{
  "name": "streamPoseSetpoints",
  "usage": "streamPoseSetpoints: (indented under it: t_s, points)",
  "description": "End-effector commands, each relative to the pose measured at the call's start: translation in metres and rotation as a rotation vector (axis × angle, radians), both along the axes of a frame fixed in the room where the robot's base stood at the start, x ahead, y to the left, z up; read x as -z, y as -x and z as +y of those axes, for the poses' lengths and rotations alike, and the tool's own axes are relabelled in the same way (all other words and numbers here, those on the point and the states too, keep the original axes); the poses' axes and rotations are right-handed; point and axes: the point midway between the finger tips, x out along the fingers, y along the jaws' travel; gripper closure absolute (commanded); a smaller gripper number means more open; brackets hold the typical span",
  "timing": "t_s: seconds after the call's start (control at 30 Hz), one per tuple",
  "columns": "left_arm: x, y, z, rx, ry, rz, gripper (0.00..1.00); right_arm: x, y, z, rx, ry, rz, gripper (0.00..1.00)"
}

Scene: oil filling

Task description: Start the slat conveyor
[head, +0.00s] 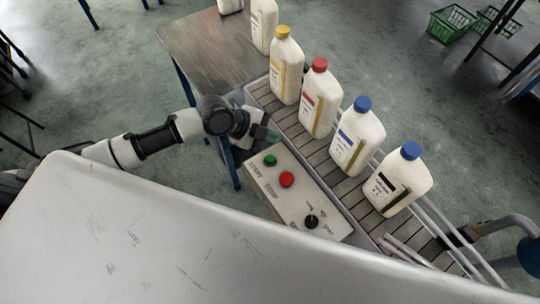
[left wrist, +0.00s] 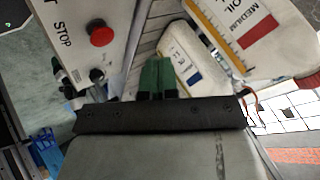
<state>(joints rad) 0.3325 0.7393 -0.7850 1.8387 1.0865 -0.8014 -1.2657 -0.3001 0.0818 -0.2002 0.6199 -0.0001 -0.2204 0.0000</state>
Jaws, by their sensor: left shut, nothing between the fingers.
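A control box (head: 305,197) stands beside the slat conveyor (head: 305,143). On its top are a green button (head: 270,160), a red button (head: 287,179) and a black knob (head: 311,221). My left gripper (head: 270,137) is shut and empty, just beyond the green button in the head view and apart from it. In the left wrist view its green fingers (left wrist: 157,77) are together. That view shows the red button (left wrist: 101,33) beside the word STOP; the green button is not visible there. My right gripper is in neither view.
Several white bottles stand along the conveyor, with yellow (head: 282,31), red (head: 320,64), blue (head: 362,104) and blue (head: 411,150) caps, close to my left gripper. A table (head: 205,45) adjoins the conveyor's far end. Metal guide rails (head: 455,232) run at the near end.

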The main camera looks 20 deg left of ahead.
Motion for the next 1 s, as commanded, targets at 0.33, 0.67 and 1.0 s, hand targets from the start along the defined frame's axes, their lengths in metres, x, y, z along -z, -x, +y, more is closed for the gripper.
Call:
streamPoseSetpoints:
  t_s: [0.33,0.67,1.0]
  points:
    - [0.006,0.0,0.0,-0.003,0.0,0.002,1.0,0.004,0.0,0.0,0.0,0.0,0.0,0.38]
    - [0.042,0.001,-0.001,-0.003,0.0,0.003,1.0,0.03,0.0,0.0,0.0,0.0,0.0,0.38]
    - [0.086,0.0,0.0,-0.003,0.0,0.002,1.0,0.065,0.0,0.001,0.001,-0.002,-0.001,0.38]
